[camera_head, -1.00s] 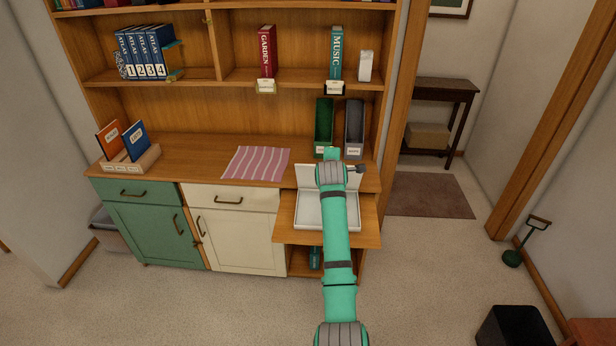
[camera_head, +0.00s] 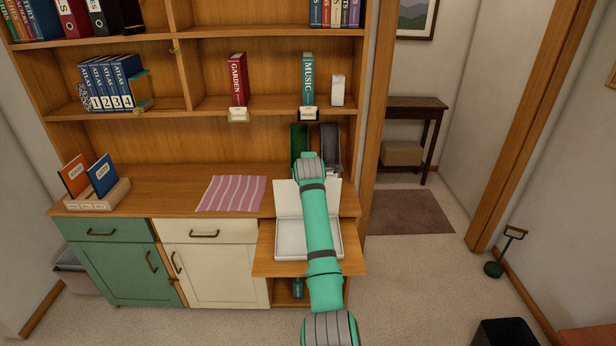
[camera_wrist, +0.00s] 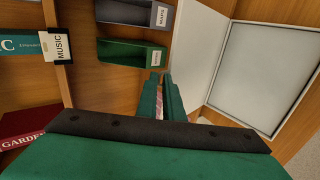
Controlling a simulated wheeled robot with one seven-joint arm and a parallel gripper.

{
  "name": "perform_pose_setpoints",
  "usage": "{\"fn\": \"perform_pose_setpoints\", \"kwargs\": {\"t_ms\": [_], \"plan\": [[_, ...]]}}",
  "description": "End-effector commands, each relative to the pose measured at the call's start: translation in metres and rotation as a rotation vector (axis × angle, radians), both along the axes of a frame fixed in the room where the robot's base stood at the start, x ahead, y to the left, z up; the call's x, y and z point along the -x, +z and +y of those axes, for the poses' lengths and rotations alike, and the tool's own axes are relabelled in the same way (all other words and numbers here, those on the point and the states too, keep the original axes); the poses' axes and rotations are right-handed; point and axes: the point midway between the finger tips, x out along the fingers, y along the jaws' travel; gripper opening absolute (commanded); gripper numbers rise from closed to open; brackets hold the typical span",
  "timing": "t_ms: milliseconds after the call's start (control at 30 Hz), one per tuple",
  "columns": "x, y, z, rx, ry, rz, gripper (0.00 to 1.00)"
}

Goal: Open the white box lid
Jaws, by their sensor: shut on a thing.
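The white box (camera_head: 284,254) lies on the pulled-out wooden shelf of the cabinet. Its lid (camera_head: 286,199) stands raised at the back, roughly upright, and the shallow inside shows. In the wrist view the lid (camera_wrist: 197,52) is a white panel hinged along the open box (camera_wrist: 262,80). My gripper (camera_wrist: 162,82) is at the lid's edge, with its two green fingers close together, shut on the lid. The exact contact is partly hidden by the fingers. In the head view my arm covers the gripper and part of the lid and box.
A green file holder (camera_head: 299,143) and a grey one (camera_head: 331,150) stand behind the lid. A striped cloth (camera_head: 232,193) lies left on the counter. Books and a small white box (camera_head: 338,90) are on the shelf above.

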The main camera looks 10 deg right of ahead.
Motion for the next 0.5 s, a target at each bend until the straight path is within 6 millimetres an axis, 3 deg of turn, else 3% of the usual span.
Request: {"fn": "perform_pose_setpoints", "kwargs": {"t_ms": [33, 133, 167, 500], "plan": [[0.0038, -0.0174, -0.0010, -0.003, -0.002, 0.029, 0.00], [0.0036, -0.0175, -0.0008, -0.003, -0.002, 0.029, 0.00], [0.0036, -0.0175, -0.0008, -0.003, -0.002, 0.029, 0.12], [0.0036, -0.0122, -0.0008, -0.002, -0.003, 0.021, 0.12]]}}
